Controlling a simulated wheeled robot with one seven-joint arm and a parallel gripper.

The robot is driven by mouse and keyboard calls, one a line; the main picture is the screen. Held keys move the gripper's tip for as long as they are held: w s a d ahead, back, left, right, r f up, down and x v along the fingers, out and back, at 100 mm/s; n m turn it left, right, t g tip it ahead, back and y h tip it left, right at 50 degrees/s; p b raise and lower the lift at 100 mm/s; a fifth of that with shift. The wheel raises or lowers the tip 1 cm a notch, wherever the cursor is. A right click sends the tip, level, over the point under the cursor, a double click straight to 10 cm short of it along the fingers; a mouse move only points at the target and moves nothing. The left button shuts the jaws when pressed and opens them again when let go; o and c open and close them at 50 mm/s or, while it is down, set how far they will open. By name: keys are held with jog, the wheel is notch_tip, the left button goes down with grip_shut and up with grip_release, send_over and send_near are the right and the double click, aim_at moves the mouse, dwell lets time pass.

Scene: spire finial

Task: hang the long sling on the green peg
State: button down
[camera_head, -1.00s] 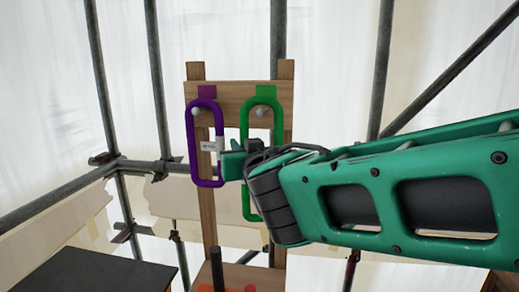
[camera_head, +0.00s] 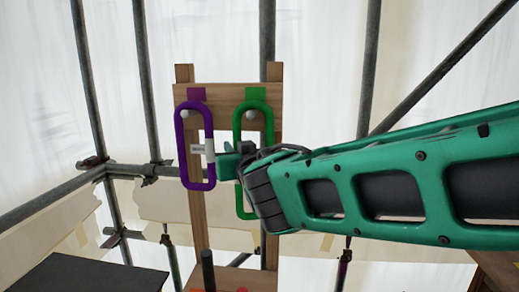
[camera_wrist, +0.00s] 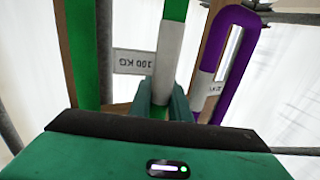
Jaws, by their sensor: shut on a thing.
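The green sling (camera_head: 240,121), the longer loop, is at the right peg, below a green patch (camera_head: 256,94) on the wooden rack. The pale knob of that peg (camera_head: 251,113) shows inside the loop's top; whether the sling's weight rests on it I cannot tell. My gripper (camera_head: 228,164) is at the sling's left side. In the wrist view my gripper (camera_wrist: 162,102) is shut on the sling's white sleeve (camera_wrist: 170,65), by a "100 KG" tag (camera_wrist: 134,62). The arm hides part of the sling's lower right.
A shorter purple sling (camera_head: 182,150) hangs on the left peg, close beside my gripper; it also shows in the wrist view (camera_wrist: 232,50). Scaffold poles (camera_head: 266,40) stand behind the rack (camera_head: 222,94). A dark tabletop (camera_head: 90,275) is at lower left.

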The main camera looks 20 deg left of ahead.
dwell(0.4)
jog(key=c, duration=1.6)
grip_release()
